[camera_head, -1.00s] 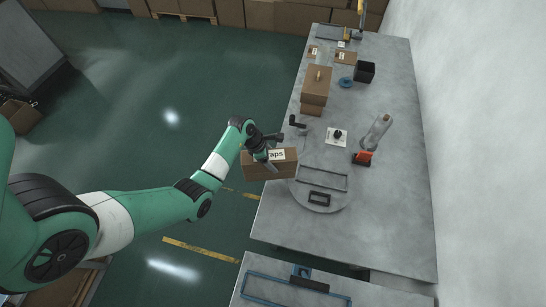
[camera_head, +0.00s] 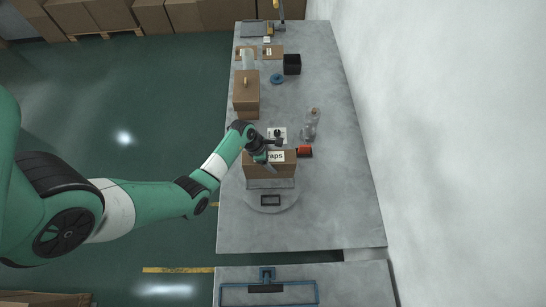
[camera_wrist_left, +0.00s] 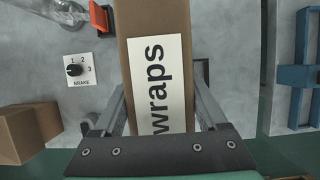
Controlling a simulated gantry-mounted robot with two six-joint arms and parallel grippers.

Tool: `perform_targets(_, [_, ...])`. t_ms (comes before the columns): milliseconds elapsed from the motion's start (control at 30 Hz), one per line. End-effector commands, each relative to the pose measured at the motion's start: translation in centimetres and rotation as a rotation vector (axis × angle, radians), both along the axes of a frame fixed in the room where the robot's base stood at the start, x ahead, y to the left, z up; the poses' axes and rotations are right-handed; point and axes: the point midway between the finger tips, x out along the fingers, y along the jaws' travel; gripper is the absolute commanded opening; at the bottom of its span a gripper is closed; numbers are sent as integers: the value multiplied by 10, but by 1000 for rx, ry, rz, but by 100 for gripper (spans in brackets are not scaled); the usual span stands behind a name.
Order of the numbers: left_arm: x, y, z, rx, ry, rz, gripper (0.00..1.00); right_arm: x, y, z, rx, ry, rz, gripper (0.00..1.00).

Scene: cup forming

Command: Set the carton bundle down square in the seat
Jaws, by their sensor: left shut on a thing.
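The carton bundle, a brown box with a white "wraps" label, shows in the head view (camera_head: 256,171) and fills the middle of the left wrist view (camera_wrist_left: 150,18). My left gripper (camera_head: 264,156) is shut on it, with one finger along each side in the left wrist view (camera_wrist_left: 160,100). The carton hangs over the back part of a round grey plate (camera_head: 287,205). A thin rectangular frame (camera_head: 271,184) on the plate is partly hidden behind the carton, and may be the seat. I cannot tell the gap beneath the carton. My right gripper is not in view.
A small dark frame (camera_head: 270,200) lies on the plate's near part. A brake dial (camera_head: 277,134), an orange-red item (camera_head: 304,151) and a clear bottle (camera_head: 312,122) stand close behind. A tall brown box (camera_head: 246,95) stands farther back. A blue frame (camera_head: 232,293) lies on the nearer table.

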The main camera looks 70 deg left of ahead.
Motion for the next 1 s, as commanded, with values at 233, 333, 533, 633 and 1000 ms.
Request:
perform_targets(233, [1,1,2,1,-3,1,0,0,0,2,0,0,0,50])
perform_targets(333, [1,1,3,0,-2,0,0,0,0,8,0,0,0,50])
perform_targets(533, [1,1,-19,0,-2,0,0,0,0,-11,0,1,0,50])
perform_targets(633, [1,1,-27,1,-3,1,0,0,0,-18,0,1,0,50])
perform_targets(1000, [1,1,-59,1,-3,1,0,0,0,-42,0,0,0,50])
